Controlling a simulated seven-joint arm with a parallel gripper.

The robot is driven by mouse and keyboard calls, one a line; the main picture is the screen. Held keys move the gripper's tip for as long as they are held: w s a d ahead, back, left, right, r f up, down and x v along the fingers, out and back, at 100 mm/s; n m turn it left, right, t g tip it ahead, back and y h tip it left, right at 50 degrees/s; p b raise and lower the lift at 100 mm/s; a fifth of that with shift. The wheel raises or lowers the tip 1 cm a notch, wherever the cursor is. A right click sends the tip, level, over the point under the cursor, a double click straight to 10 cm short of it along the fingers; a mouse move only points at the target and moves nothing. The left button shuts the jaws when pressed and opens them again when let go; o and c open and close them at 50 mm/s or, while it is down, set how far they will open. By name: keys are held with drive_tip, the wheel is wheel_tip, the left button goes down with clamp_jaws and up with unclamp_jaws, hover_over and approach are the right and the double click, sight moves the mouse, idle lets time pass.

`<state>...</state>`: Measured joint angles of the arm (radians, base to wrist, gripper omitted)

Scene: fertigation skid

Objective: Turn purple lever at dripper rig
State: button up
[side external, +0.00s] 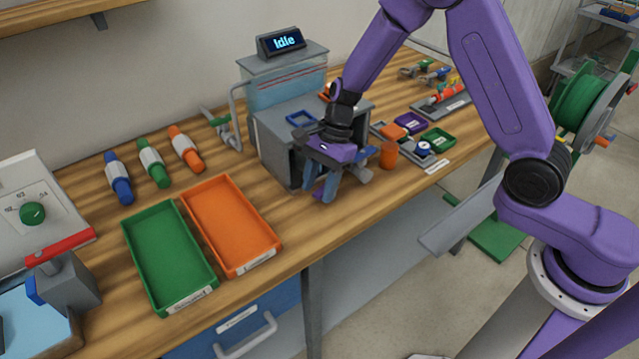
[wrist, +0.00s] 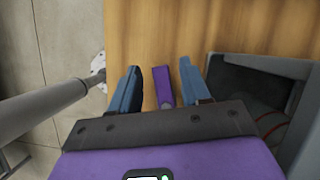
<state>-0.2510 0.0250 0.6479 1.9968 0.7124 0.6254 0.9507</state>
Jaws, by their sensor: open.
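The purple lever (wrist: 164,88) shows in the wrist view as a short bar between my fingers, with a gap visible on each side. My gripper (side external: 319,188) is low at the front of the rig, its blue fingers pointing down. In the wrist view my gripper (wrist: 160,72) is open, with one finger on each side of the lever. The lever's base is hidden by my gripper.
An orange tray (side external: 268,262) and a green tray (side external: 128,240) lie to the left on the bench. An orange cup (side external: 388,155) and small bins stand to the right. A grey rod (wrist: 50,103) is at the left of the wrist view. The dark opening (wrist: 250,85) is at right.

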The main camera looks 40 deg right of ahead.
drive_tip(key=shift+f, duration=0.1)
clamp_jaws()
drive_tip(key=shift+s+n+g, duration=0.2)
drive_tip(key=shift+n+g, duration=0.1)
drive_tip(key=shift+n, duration=0.4)
unclamp_jaws()
drive_tip(key=v, duration=1.7)
drive_tip(key=shift+r, duration=0.25)
